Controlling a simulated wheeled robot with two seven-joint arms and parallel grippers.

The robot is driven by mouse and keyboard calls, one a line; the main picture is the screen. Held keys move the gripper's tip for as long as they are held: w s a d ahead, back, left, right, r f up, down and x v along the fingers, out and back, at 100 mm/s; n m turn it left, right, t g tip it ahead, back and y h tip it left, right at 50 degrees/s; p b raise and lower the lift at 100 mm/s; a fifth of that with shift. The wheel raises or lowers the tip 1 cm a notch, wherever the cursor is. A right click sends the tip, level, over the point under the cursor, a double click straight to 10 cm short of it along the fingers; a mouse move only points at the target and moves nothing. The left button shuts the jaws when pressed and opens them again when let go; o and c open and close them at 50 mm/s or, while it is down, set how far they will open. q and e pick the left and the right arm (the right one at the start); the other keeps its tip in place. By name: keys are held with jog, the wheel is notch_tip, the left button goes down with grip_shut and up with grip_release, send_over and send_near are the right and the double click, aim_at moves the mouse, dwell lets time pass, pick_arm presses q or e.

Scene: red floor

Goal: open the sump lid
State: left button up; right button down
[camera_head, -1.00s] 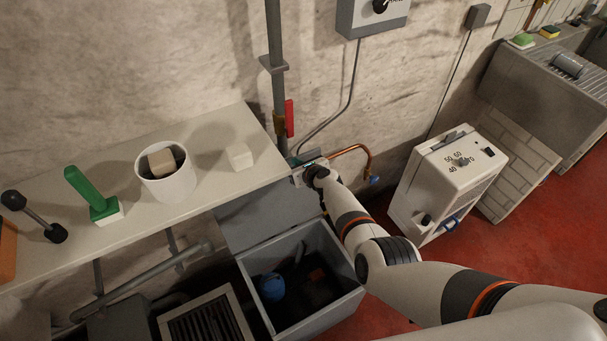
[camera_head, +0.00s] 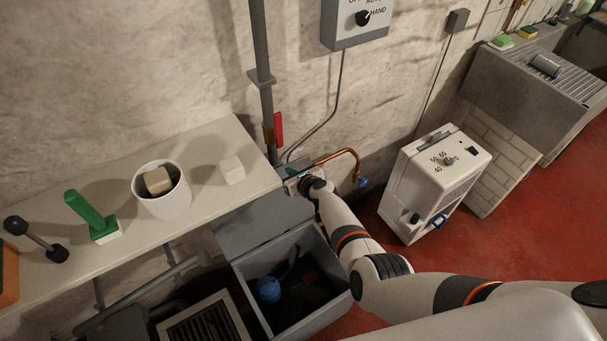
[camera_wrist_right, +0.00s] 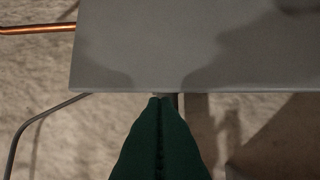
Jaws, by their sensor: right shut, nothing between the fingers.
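The sump (camera_head: 340,292) is a grey open box on the floor below the bench, with a blue round part (camera_head: 268,289) and dark contents inside. Its grey lid (camera_head: 255,225) stands raised at the back of the box, towards the wall. My right gripper (camera_head: 296,184) is at the lid's upper right, mostly hidden behind my wrist. In the right wrist view its dark green fingers (camera_wrist_right: 158,100) are shut and empty, with tips at the edge of the grey lid panel (camera_wrist_right: 200,50). I cannot tell if they touch it. My left gripper is not in view.
A bench (camera_head: 120,250) holds a white pot (camera_head: 163,202), a green-handled tool (camera_head: 85,208) and a dumbbell-shaped object (camera_head: 37,240). A copper pipe (camera_head: 340,156) runs behind my wrist. A white heater unit (camera_head: 430,180) stands right. Red floor (camera_head: 440,252) is open at right.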

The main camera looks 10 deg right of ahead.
jog(key=p+v, duration=0.6)
jog(key=v, duration=0.2)
jog(key=shift+s+d, duration=0.25)
jog(key=shift+s, duration=0.2)
